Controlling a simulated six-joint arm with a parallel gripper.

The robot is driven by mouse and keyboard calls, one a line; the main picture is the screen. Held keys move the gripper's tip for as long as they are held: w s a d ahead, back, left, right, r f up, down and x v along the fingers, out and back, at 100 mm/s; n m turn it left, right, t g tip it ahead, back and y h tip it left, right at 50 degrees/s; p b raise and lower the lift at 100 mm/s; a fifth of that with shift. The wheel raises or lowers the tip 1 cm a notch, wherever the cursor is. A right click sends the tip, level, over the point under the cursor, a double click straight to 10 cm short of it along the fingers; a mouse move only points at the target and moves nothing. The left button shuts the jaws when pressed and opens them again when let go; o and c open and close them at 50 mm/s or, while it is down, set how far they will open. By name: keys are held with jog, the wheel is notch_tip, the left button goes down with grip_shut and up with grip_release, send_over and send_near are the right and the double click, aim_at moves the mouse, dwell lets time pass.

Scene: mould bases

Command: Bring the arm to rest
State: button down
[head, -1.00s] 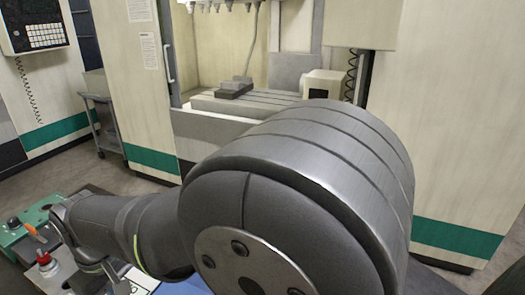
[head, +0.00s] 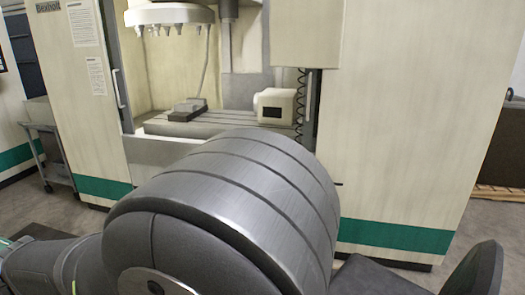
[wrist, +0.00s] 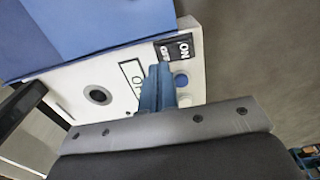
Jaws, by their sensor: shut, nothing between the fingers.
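I cannot tell the gap between fingertips and panel. In the head view my large grey arm joint fills the lower middle, and the gripper is out of sight.
A blue surface (wrist: 100,25) adjoins the white panel. A cream machine (head: 400,130) with a green stripe and open work bay stands behind my arm. A grey cart (head: 50,150) stands at left. Bare floor (wrist: 260,60) lies right of the panel.

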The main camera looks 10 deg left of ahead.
notch_tip(320, 180, up, 4)
jog(key=shift+f, duration=0.1)
notch_tip(320, 180, down, 6)
jog(key=shift+f, duration=0.2)
jog(key=shift+a+r, duration=0.1)
jog(key=shift+r, duration=0.25)
notch_tip(320, 180, up, 8)
jog(key=w+a+r+n, duration=0.1)
jog(key=w+a, duration=0.7)
jog(key=w, duration=0.1)
jog(key=shift+w+r, duration=0.3)
jog(key=shift+r, duration=0.1)
jog(key=s+d+f+m, duration=0.1)
jog(key=s+d+f, duration=0.1)
jog(key=s+d, duration=0.65)
jog(key=f, duration=0.5)
jog(key=s+f, duration=0.1)
jog(key=f, duration=0.2)
jog(key=shift+a, duration=0.15)
jog(key=shift+r, duration=0.1)
